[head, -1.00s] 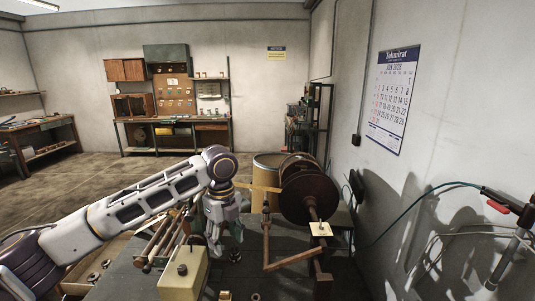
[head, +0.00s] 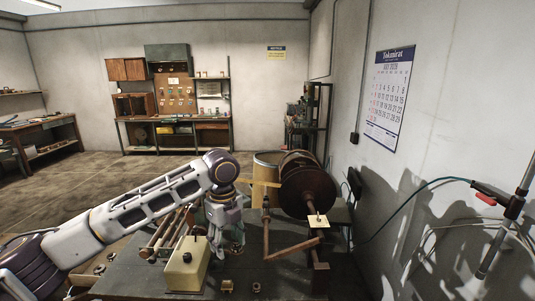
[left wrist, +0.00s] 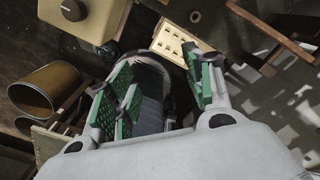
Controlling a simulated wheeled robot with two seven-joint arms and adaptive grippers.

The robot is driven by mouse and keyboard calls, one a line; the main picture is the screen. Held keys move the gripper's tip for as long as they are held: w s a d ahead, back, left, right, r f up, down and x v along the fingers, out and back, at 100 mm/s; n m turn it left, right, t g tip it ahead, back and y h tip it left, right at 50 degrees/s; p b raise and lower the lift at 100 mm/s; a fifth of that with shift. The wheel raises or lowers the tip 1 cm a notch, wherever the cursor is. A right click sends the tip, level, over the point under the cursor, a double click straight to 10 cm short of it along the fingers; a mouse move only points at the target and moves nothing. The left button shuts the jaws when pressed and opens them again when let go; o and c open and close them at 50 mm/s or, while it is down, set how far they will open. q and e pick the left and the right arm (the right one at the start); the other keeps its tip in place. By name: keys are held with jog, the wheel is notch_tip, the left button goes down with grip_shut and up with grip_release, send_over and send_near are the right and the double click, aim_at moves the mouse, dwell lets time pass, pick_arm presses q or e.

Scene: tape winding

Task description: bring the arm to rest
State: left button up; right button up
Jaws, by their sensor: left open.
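My left gripper (head: 238,250) hangs fingers down over the dark workbench (head: 130,283), between a cream box with a dark knob (head: 185,268) and a large dark winding drum (head: 308,192). In the left wrist view its green-padded fingers (left wrist: 165,88) stand apart, with no object clearly held between them. The cream box shows at the top left there (left wrist: 90,18). A pale block with holes (left wrist: 178,42) lies beyond the fingers. My left arm reaches in from the left and is bent at the wrist. My right gripper is not in view.
Wooden rails (head: 165,238) lie left of the gripper and a wooden crank (head: 292,250) right of it. A tan barrel (head: 267,168) stands behind. Small parts (head: 228,286) lie near the bench front. A pole with a red-handled clamp and cable (head: 510,205) stands at right.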

pick_arm(q)
jog(key=shift+s+d+f+n+t+h, duration=0.45)
jog(key=shift+s+d+f+n+h, duration=0.6)
jog(key=shift+s+d+f+n, duration=2)
jog(key=shift+s+d+f+n+t+h, duration=0.45)
jog(key=shift+s+d+f+n+h, duration=1.05)
jog(key=shift+f, duration=2.9)
jog(key=s+a+f+n+t+y, duration=0.1)
jog(key=s+a+f+n+y, duration=0.1)
jog(key=s+a+f+n, duration=0.4)
jog(key=s+a+f+n+y, duration=0.1)
jog(key=s+a+n, duration=0.3)
jog(key=a, duration=0.4)
jog(key=s+a+f+n+t+y, duration=0.1)
jog(key=s+a+f+n+y, duration=0.1)
jog(key=s+a+f+n, duration=0.3)
notch_tip(320, 180, down, 32)
jog(key=s+a+g, duration=0.2)
jog(key=s, duration=0.1)
jog(key=s+a+f, duration=0.1)
jog(key=s+f, duration=0.8)
jog(key=s, duration=0.2)
jog(key=s+a+f, duration=0.2)
jog(key=s+f, duration=0.8)
jog(key=shift+s+a+f+g, duration=0.25)
jog(key=shift+s+a+g, duration=0.05)
jog(key=shift+s+g, duration=0.1)
